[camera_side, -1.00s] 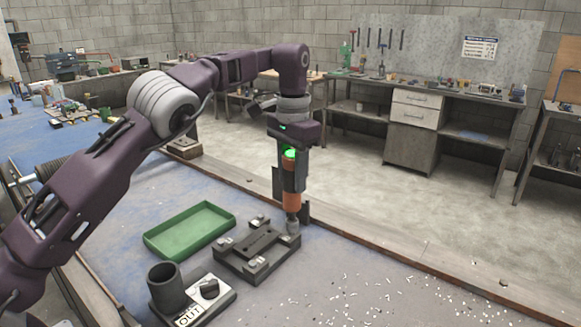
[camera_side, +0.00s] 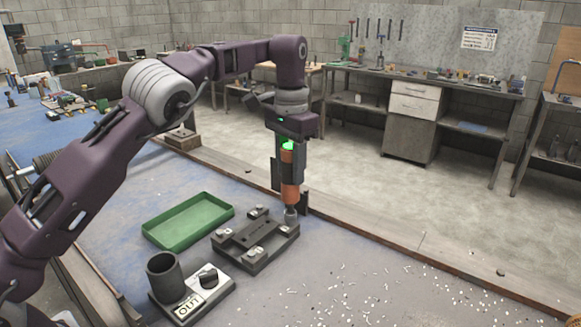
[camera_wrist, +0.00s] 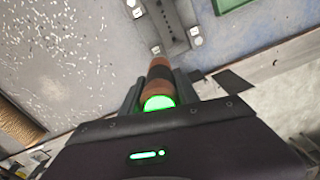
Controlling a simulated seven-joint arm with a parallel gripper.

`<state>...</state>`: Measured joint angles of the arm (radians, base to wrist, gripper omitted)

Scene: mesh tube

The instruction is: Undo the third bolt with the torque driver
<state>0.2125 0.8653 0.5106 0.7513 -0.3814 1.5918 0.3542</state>
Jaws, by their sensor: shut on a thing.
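My gripper (camera_side: 289,178) is shut on the torque driver (camera_side: 290,192), an orange and black tool with a lit green cap, held upright with its tip down. The driver's grey tip is at the right back corner of the dark bolt fixture (camera_side: 258,258), over or on the bolt there; that bolt is hidden by the tip. Light bolt heads show at other corners, at the front (camera_side: 255,252) and left (camera_side: 224,233). In the wrist view the driver (camera_wrist: 161,87) sits between the fingers, with the fixture (camera_wrist: 167,25) beyond it.
A green tray (camera_side: 188,222), empty, lies left of the fixture. A grey block with a dial marked OUT (camera_side: 190,302) and a dark cup (camera_side: 164,277) stands in front. Small white scraps (camera_side: 365,285) litter the bench at the right.

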